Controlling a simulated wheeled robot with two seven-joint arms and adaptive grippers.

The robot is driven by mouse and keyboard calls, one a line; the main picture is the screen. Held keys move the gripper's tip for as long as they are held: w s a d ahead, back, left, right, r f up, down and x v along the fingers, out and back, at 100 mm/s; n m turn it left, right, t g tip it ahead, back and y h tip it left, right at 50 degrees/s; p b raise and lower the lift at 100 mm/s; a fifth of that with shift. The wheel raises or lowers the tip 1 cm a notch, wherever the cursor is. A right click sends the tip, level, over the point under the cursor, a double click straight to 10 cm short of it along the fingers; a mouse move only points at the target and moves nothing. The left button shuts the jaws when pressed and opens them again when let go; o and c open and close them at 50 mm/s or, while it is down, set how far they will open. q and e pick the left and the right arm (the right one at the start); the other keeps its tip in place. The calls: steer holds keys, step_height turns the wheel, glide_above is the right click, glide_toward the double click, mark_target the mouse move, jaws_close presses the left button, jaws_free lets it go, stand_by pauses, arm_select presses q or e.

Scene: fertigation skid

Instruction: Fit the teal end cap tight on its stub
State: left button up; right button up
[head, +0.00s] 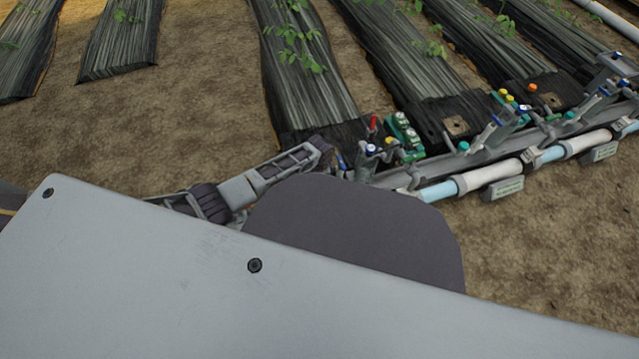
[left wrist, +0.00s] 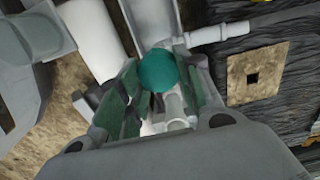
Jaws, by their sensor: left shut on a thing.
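The teal end cap (left wrist: 158,71) shows in the left wrist view as a round teal piece between the green-padded fingers of my left gripper (left wrist: 158,88). The gripper is shut on it. A pale cylindrical piece (left wrist: 175,108) shows just below the cap in the picture; I cannot tell whether it is the stub or whether the cap touches it. In the head view my left arm reaches in from the left to the near end of the skid, where the cap cannot be made out. My right gripper is not in view.
The skid's pale pipe run (head: 490,174) stretches to the right, with coloured knobs and green valve blocks (head: 405,132). A square plate with a hole (left wrist: 257,73) lies beside the gripper on dark film. Bare soil (head: 540,250) lies in front. My own body covers the lower head view.

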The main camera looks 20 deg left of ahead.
arm_select(q)
steer(key=shift+f, duration=0.6)
stand_by(0.7)
steer(key=o, duration=0.4)
steer(key=shift+o, duration=0.2)
steer(key=shift+f, duration=0.4)
stand_by(0.5)
steer(key=c, duration=0.4)
